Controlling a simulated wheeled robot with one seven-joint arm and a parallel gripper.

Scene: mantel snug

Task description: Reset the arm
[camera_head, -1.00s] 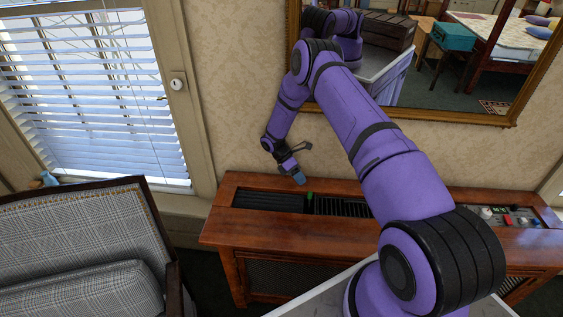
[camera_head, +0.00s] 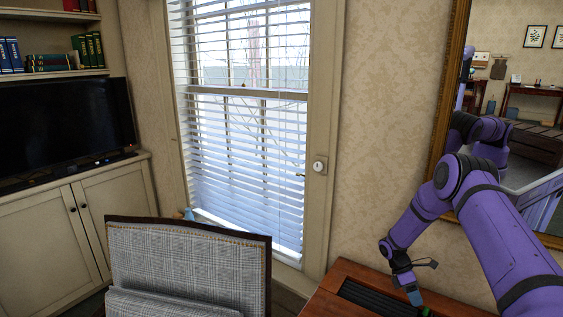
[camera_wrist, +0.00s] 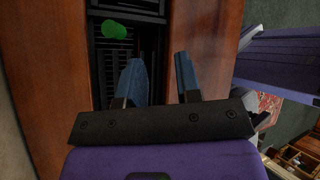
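My purple arm comes in from the right in the head view and bends down over the wooden radiator cover. My gripper (camera_head: 414,296) hangs just above the cover's left part, with the mirror behind the arm. In the wrist view my gripper (camera_wrist: 160,80) has its two blue fingers apart, with nothing between them. A small green object (camera_wrist: 114,30) lies on the dark grille beyond the left finger, apart from it. It also shows at the bottom edge of the head view (camera_head: 425,311).
The wooden radiator cover (camera_head: 345,271) stands against the wall under a gold-framed mirror (camera_head: 447,85). A plaid armchair (camera_head: 185,262) stands to the left, before a window with blinds (camera_head: 245,130). A television (camera_head: 62,130) sits on a white cabinet (camera_head: 40,225).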

